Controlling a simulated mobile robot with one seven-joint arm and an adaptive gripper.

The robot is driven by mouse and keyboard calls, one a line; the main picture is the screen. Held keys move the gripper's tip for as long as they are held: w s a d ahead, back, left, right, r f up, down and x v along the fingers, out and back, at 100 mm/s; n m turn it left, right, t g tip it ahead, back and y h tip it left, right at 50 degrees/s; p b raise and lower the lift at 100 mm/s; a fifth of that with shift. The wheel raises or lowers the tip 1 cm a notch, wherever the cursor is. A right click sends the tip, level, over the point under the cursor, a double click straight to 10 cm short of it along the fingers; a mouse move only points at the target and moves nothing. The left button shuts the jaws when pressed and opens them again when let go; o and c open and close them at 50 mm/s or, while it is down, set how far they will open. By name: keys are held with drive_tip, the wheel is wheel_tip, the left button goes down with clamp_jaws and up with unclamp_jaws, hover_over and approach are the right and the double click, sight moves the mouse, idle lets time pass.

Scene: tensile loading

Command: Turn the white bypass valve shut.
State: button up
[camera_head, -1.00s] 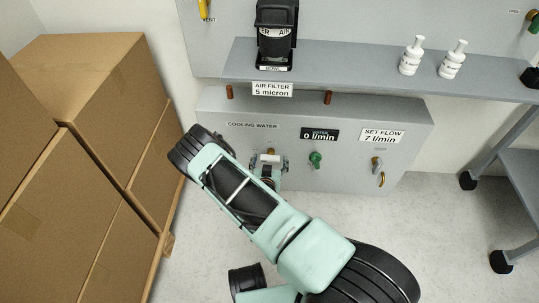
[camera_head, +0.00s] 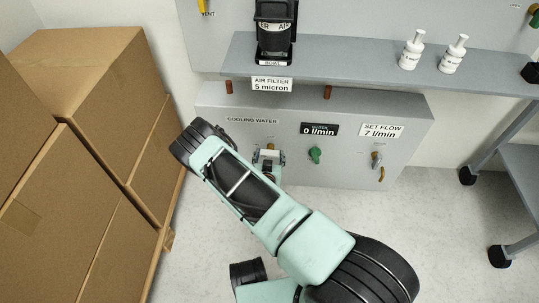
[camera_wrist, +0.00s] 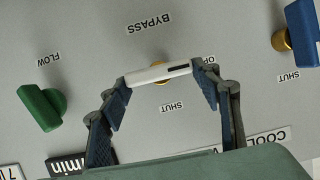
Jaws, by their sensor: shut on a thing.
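The white bypass valve handle (camera_wrist: 160,73) is a short bar on a brass stem, under the upside-down BYPASS label in the wrist view. It lies nearly level there, its right end slightly higher. My gripper (camera_wrist: 163,84) is shut on the handle, one finger at each end. A SHUT label (camera_wrist: 172,108) sits below the handle; a partly hidden label starting "OP" (camera_wrist: 210,60) is by its right end. In the head view the white handle (camera_head: 270,154) shows between the fingers of my gripper (camera_head: 269,159), at the cooling water panel.
A green flow valve (camera_wrist: 42,107) and a blue valve (camera_wrist: 302,34) flank the bypass in the wrist view. The meter (camera_head: 319,130) reads 0 l/min; the set flow label (camera_head: 381,132) says 7 l/min. Cardboard boxes (camera_head: 85,75) stand close at left. A shelf (camera_head: 360,65) overhangs the panel.

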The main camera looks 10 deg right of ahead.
drive_tip(key=shift+d, duration=0.1)
drive_tip(key=shift+d+m+y+p, duration=0.25)
drive_tip(key=shift+m+y+p, duration=0.25)
drive_tip(key=shift+m, duration=0.6)
drive_tip(key=m+y, duration=0.1)
drive_tip(key=m+t+y, duration=0.1)
drive_tip(key=m, duration=0.1)
drive_tip(key=shift+d+f, duration=0.2)
drive_tip(key=shift+d, duration=0.1)
drive_tip(key=m+t, duration=0.1)
drive_tip(key=m, duration=0.1)
drive_tip(key=m+t+y+b, duration=0.1)
drive_tip(key=m, duration=0.1)
drive_tip(key=shift+s+d+f+y, duration=0.1)
drive_tip(key=shift+d+f+y, duration=0.1)
drive_tip(key=shift+y, duration=0.1)
drive_tip(key=shift+a+f+m+t+y, duration=0.15)
drive_tip(key=shift+m+t, duration=0.25)
drive_tip(key=shift+m, duration=0.6)
drive_tip(key=shift+d+f+m+t+y, duration=0.1)
drive_tip(key=shift+m+t+y, duration=0.25)
drive_tip(key=shift+m, duration=0.65)
drive_tip(key=shift+a, duration=0.1)
drive_tip(key=o, duration=1.2)
drive_tip(key=shift+c, duration=0.2)
